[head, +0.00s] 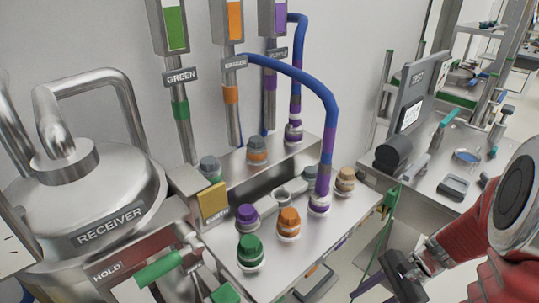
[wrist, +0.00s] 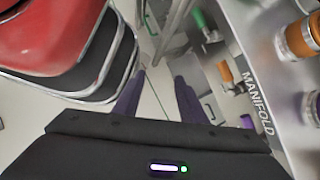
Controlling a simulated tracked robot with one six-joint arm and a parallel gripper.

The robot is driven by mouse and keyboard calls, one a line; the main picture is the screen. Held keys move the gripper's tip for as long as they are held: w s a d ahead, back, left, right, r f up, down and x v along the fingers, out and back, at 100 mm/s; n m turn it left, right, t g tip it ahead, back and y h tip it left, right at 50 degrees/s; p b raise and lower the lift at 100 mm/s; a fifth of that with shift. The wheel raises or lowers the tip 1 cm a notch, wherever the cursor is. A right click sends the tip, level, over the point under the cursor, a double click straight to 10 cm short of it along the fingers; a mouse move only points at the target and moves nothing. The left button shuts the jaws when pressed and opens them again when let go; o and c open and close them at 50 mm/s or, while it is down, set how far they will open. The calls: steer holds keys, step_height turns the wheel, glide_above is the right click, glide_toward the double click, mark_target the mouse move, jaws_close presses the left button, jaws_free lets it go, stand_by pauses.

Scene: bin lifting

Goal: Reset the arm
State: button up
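My red arm with its pale round joint comes in at the right edge of the head view. My gripper (head: 390,280) hangs low at the bottom right, in front of the manifold bench (head: 335,235) and apart from it. In the wrist view, the two dark fingers of my gripper (wrist: 158,88) stand apart with pale floor showing between them. It is open and I see nothing held. The bench side marked MANIFOLD (wrist: 258,103) lies to the right of the fingers.
The steel receiver (head: 85,190) stands at the left. Blue hoses (head: 300,75) run from the purple and orange columns to purple-banded fittings. Green (head: 250,250) and orange (head: 288,222) caps stand on the bench. A second workbench (head: 455,150) is behind at the right.

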steer(key=s+a+r+n+t+h, duration=0.1)
steer(key=a+r+n+t+h, duration=0.1)
steer(key=r+n, duration=0.3)
steer(key=s+a+r+n+t+h, duration=0.2)
steer(key=r+n, duration=0.3)
steer(key=r, duration=0.4)
steer(key=s+a+r+n+t+h, duration=0.2)
steer(key=a+r+n+h, duration=0.1)
steer(key=r, duration=0.5)
steer(key=a+n, duration=0.1)
steer(key=n, duration=0.1)
steer(key=shift+a+n, duration=0.15)
steer(key=shift+n, duration=0.15)
steer(key=shift+c, duration=0.9)
